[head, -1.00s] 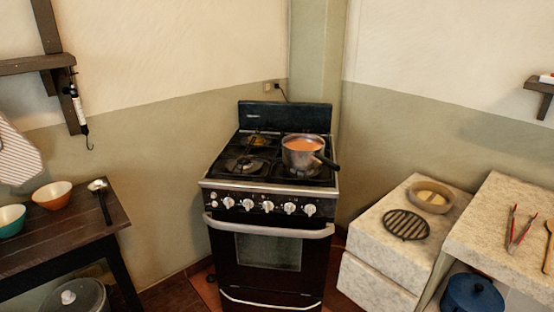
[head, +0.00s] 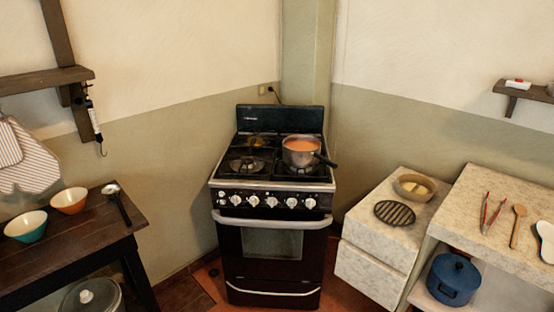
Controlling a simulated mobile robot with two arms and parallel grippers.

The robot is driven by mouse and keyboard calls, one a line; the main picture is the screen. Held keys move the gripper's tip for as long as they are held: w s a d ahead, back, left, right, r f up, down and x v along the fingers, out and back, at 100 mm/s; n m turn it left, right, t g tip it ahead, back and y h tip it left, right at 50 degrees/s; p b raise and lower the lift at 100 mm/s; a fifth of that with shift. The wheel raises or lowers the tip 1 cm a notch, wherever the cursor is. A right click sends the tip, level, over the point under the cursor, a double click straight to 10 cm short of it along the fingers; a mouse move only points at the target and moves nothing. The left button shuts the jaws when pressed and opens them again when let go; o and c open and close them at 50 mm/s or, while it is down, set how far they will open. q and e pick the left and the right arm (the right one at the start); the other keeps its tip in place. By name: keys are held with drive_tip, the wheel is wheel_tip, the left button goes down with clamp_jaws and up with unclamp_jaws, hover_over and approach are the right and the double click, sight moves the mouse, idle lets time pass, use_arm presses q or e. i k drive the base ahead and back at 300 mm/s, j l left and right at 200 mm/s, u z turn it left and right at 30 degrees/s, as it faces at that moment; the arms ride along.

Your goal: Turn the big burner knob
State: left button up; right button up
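The black stove (head: 270,262) stands in the corner, facing me. A row of several pale knobs runs along its front panel, from the left knob (head: 236,200) through the middle knob (head: 271,202) to the right knob (head: 310,203). I cannot tell which of them belongs to the big burner, nor how each is turned. A pot (head: 301,152) with orange contents sits on the right front burner, its dark handle pointing right. The left front burner (head: 246,165) is bare. Neither of my grippers is in view.
A dark wooden table (head: 80,240) with bowls (head: 69,200) and a ladle stands on the left. Stone counters (head: 385,232) on the right hold a grate (head: 394,213), tongs (head: 487,213) and a spoon. The floor before the stove is mostly below the view.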

sight(292, 202)
drive_tip(key=i+j, duration=0.55)
drive_tip(key=i, duration=0.2)
drive_tip(key=i+j, duration=0.55)
drive_tip(key=i, duration=0.15)
